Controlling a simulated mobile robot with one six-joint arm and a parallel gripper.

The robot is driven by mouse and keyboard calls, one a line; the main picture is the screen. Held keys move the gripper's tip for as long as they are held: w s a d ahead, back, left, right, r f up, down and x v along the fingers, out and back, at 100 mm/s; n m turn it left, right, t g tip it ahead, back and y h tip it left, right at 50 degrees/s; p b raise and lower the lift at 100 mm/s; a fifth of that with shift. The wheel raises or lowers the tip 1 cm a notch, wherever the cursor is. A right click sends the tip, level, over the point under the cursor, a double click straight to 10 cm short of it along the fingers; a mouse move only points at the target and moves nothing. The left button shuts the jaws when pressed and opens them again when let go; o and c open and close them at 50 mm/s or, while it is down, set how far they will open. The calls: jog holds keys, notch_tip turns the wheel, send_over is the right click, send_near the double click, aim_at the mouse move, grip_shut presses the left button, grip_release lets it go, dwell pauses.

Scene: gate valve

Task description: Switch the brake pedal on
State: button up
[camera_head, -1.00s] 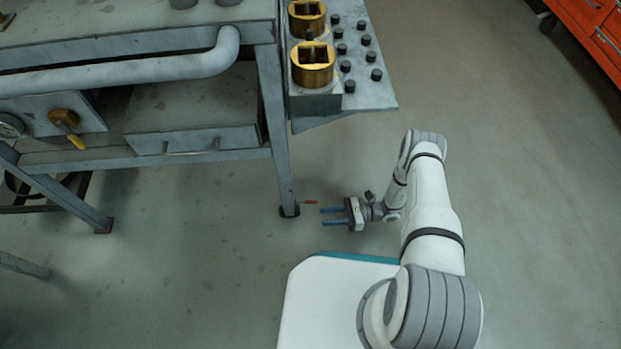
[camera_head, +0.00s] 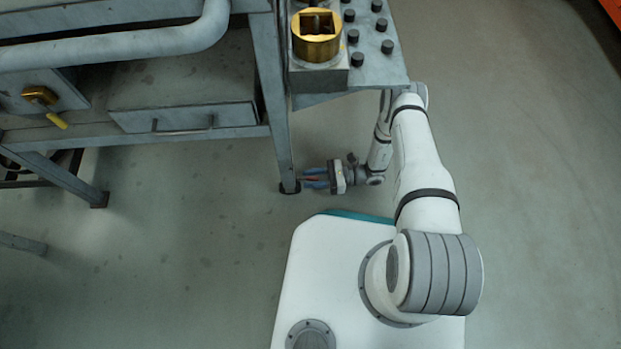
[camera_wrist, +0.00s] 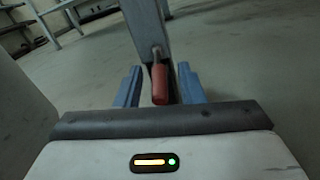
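The brake pedal is a small red bar (camera_wrist: 159,85) sticking out at the foot of a grey table leg (camera_wrist: 148,40) in the wrist view. In the head view a bit of the red bar (camera_head: 312,180) shows low beside the leg's black foot (camera_head: 290,187), partly hidden by my fingers. My gripper (camera_head: 303,177) is low near the floor, pointing left at the leg. Its two blue fingers are apart, and in the wrist view my gripper (camera_wrist: 159,67) has the red bar between them, with a gap on each side. I cannot tell whether anything touches.
A grey drawer (camera_head: 184,110) and a yellow-handled valve (camera_head: 45,97) are at the left. My forearm passes close to the bench corner. The floor (camera_head: 180,240) at left is clear.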

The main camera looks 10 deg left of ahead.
grip_shut()
dwell(0.4)
